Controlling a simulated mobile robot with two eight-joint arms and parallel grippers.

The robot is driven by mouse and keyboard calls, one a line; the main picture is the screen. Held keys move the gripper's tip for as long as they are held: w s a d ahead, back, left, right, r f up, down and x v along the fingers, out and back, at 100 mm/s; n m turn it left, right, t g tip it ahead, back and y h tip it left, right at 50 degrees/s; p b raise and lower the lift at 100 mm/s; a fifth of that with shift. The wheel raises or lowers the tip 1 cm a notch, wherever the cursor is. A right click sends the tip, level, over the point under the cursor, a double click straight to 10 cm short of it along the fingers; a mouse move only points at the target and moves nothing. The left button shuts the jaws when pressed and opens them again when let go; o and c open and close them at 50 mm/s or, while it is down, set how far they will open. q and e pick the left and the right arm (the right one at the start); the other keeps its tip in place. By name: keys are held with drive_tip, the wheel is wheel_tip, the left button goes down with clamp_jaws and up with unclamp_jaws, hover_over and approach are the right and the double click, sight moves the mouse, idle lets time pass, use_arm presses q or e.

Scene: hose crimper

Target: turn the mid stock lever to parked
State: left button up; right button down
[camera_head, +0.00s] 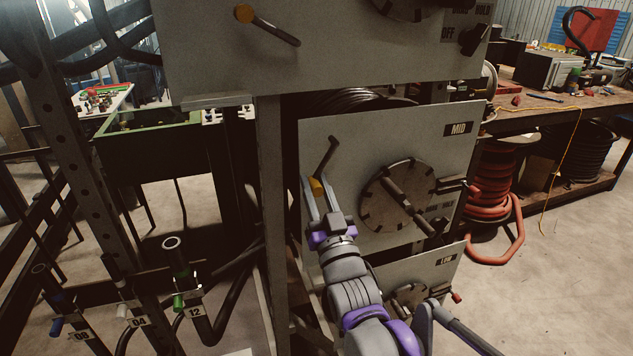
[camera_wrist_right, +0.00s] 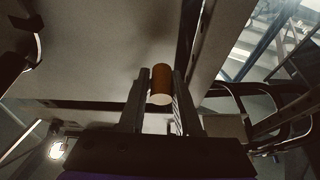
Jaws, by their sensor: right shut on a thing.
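The mid stock lever (camera_head: 326,158) is a dark crank arm on the grey panel labelled MID (camera_head: 458,129). It slants from its upper end down and slightly left to an orange-brown knob (camera_head: 317,187). My right gripper (camera_head: 318,195) reaches up from below and is shut on that knob. In the right wrist view the knob (camera_wrist_right: 161,82) sits between the two fingers of the gripper (camera_wrist_right: 160,95). Right of the lever is a round dark dial (camera_head: 384,215) with a bar handle. My left gripper is not in view.
An upper grey panel has a similar lever with an orange knob (camera_head: 243,13). A lower panel labelled LOW (camera_head: 446,261) sits beneath the MID panel. A dark upright post (camera_head: 271,190) stands left of the lever.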

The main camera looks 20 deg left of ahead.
drive_tip(key=shift+r, duration=0.1)
drive_tip(key=c, duration=0.7)
unclamp_jaws()
drive_tip(key=shift+d, duration=0.1)
drive_tip(key=b+v, duration=0.1)
drive_tip(key=v, duration=1)
drive_tip(key=shift+w, duration=0.1)
